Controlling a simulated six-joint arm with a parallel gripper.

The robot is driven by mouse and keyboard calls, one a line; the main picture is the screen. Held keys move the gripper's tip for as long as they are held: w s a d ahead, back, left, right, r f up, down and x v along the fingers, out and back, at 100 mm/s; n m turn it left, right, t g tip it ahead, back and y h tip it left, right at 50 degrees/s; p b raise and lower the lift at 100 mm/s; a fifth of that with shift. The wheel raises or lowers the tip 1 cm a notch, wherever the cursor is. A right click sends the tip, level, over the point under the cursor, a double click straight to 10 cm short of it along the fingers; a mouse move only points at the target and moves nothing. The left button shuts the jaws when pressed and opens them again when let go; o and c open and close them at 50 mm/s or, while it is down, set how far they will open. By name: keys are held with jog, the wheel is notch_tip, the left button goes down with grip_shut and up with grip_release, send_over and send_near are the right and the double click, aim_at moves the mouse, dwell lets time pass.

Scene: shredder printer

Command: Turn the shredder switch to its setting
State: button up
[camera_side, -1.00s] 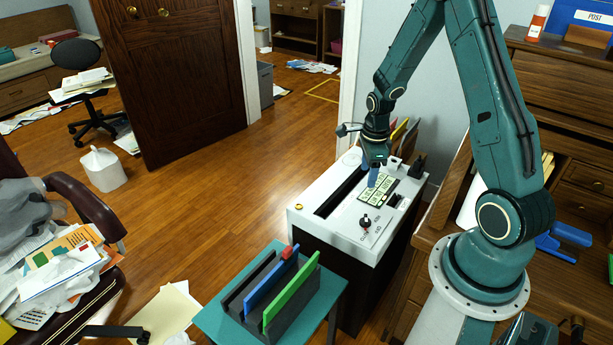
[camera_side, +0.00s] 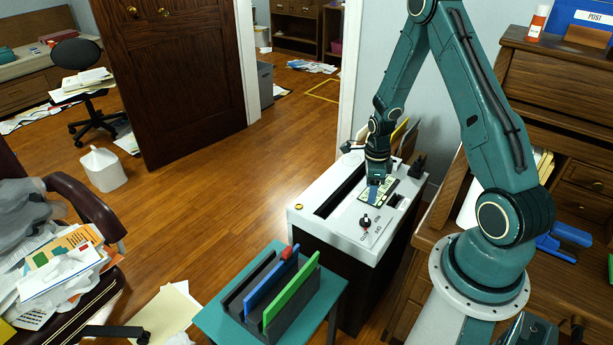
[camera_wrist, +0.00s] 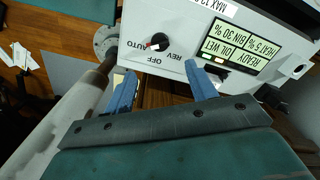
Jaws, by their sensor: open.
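The shredder switch (camera_side: 365,222) is a small black knob on the shredder's white top (camera_side: 340,228). In the wrist view the knob (camera_wrist: 157,42) has a red mark on its left side, toward the AUTO label; OFF and REV are printed below it. My gripper (camera_side: 374,193) is above the shredder top, behind the switch in the side view, near the label panel. In the wrist view its two blue fingers (camera_wrist: 162,74) are spread apart with nothing between them, and the knob shows beyond the tips, apart from them.
A green label panel (camera_wrist: 243,52) with status words lies beside the switch. The paper slot (camera_side: 341,190) runs along the top's left side. A teal stand (camera_side: 219,318) with blue and green folders stands in front of the shredder. The wooden desk (camera_side: 425,245) is at right.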

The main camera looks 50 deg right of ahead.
aim_at(366, 217)
jog(key=shift+f, duration=5.5)
jog(key=c, duration=1)
